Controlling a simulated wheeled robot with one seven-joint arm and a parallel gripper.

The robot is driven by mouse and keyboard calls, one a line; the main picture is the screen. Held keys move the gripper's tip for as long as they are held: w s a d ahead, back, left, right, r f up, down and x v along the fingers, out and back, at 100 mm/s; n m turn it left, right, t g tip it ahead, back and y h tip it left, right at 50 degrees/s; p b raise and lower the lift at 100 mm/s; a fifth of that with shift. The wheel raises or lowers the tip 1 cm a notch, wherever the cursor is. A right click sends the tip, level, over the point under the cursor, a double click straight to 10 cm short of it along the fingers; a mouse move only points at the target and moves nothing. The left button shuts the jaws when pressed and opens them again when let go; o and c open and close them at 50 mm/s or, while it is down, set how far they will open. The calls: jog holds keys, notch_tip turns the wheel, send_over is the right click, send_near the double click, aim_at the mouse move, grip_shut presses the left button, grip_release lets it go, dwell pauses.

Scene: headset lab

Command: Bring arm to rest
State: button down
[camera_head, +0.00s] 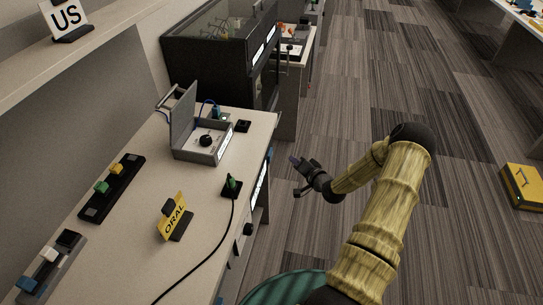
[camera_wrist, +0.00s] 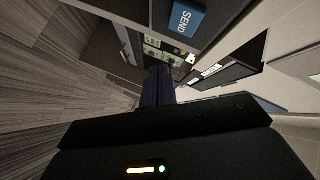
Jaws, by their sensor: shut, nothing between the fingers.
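My arm, in a yellow-tan sleeve, reaches out from the lower right in the head view and bends back to the left. My gripper (camera_head: 297,164) hangs in the air over the aisle, just right of the workbench (camera_head: 150,210) edge, and touches nothing that I can see. In the wrist view my gripper (camera_wrist: 158,80) points ahead with its dark fingers together and nothing between them. A blue SEND label (camera_wrist: 182,20) and shelf or cabinet fronts lie beyond it.
On the bench stand an open grey case (camera_head: 203,140), a yellow ORAL sign (camera_head: 173,217), a green plug (camera_head: 232,185) with a black cable, and block racks (camera_head: 110,188). A dark glass cabinet (camera_head: 220,60) stands behind. A yellow case (camera_head: 522,186) lies on the floor at right. The carpeted aisle is mostly free.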

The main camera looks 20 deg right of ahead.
dwell(0.4)
jog(key=s+a+r+n+g+h, duration=0.2)
jog(key=s+a+r+n+g, duration=0.4)
jog(key=a, duration=0.3)
jog(key=s+a+r+n+g+h, duration=0.1)
jog(key=s+a+r+n+g, duration=0.15)
jog(key=s+a+r, duration=0.55)
jog(key=s+a+r+n+g, duration=0.15)
jog(key=s+r+g, duration=0.35)
jog(key=s, duration=0.6)
notch_tip(320, 180, up, 16)
jog(key=t+p, duration=0.1)
jog(key=p, duration=1.4)
jog(key=shift+a+m, duration=0.15)
jog(key=shift+m, duration=0.25)
jog(key=shift+f, duration=0.15)
